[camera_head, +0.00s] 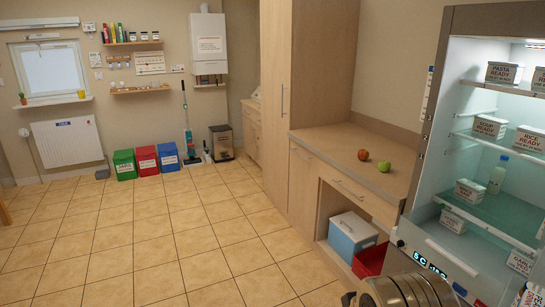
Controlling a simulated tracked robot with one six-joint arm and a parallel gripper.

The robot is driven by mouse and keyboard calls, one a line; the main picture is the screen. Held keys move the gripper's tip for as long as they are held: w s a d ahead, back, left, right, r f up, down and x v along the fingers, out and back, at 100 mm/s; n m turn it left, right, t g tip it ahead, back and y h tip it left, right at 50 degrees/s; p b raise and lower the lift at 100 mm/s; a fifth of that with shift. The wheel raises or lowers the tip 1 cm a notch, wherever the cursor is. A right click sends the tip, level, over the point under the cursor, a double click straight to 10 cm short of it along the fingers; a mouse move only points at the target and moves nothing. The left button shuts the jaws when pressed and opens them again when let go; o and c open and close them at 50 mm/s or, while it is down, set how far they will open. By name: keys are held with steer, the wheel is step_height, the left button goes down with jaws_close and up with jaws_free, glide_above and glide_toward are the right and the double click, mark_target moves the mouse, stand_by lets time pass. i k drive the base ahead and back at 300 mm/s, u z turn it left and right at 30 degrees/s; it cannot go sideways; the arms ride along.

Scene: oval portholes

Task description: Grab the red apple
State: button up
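A red apple (363,154) sits on the light wooden countertop (340,141), right of the tall cabinet. A green apple (384,166) lies just to its right and slightly nearer, with a small gap between them. Both are in the open and unobstructed. Part of my arm shows as a metal cylinder at the bottom right edge, well below and nearer than the apples. My gripper's fingers are not visible.
A lit open fridge (475,190) with labelled containers stands right of the counter. A tall wooden cabinet (325,60) borders the counter's left. A blue-and-white cooler (350,235) and a red bin (370,260) sit beneath. The tiled floor (170,235) is mostly clear.

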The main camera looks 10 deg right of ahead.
mark_target(363, 154)
steer(key=z, duration=0.25)
steer(key=i, duration=3.4)
steer(key=z, duration=0.05)
